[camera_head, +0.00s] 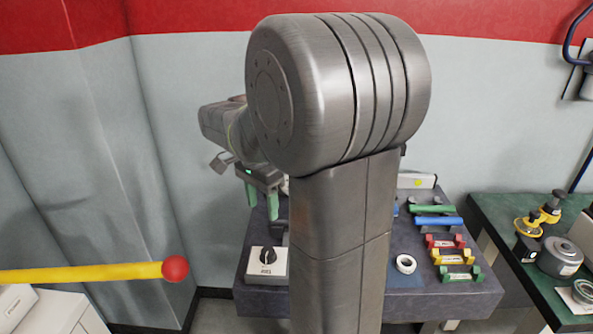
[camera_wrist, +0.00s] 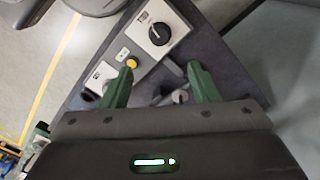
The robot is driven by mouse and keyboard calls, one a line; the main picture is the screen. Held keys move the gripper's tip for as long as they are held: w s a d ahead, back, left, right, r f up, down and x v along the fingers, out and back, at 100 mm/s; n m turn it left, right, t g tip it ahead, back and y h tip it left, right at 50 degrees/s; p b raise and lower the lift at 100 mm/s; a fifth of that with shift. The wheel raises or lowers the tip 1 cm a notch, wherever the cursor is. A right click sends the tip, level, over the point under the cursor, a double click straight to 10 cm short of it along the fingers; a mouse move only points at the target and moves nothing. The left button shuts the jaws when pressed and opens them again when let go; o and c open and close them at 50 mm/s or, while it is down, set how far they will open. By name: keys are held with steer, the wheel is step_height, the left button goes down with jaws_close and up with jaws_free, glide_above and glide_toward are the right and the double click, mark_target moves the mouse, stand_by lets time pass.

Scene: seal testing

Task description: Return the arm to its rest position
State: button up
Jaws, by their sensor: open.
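My gripper (camera_head: 262,204) shows in the head view left of my large grey arm link, with green fingers pointing down over the left part of a dark table (camera_head: 420,303). In the wrist view my gripper (camera_wrist: 160,82) has its two green fingers spread apart, with nothing between the tips. Below and beyond the fingers is a white box with a black rotary knob (camera_wrist: 154,34); in the head view this knob box (camera_head: 266,262) stands at the table's front left. My arm link hides the middle of the table.
Several coloured parts, including a blue one (camera_head: 438,221) and a red one (camera_head: 444,242), lie at the table's right beside a white ring (camera_head: 405,264). A green bench (camera_head: 500,215) stands further right. A yellow bar with a red ball (camera_head: 175,269) reaches in from the left.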

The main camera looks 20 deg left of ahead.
mark_target(268, 250)
steer(key=shift+f, duration=0.1)
steer(key=f, duration=1.3)
steer(key=shift+s+d+f, duration=0.15)
steer(key=shift+d+f, duration=0.15)
steer(key=shift+f, duration=0.05)
steer(key=shift+r, duration=0.1)
steer(key=shift+f, duration=0.3)
steer(key=shift+r+n, duration=0.15)
steer(key=shift+n, duration=1.15)
steer(key=n, duration=0.6)
steer(key=shift+n, duration=0.3)
steer(key=n, duration=0.4)
steer(key=shift+s+n+t, duration=0.1)
steer(key=shift+n+t, duration=0.2)
steer(key=shift+n, duration=0.1)
steer(key=n, duration=0.5)
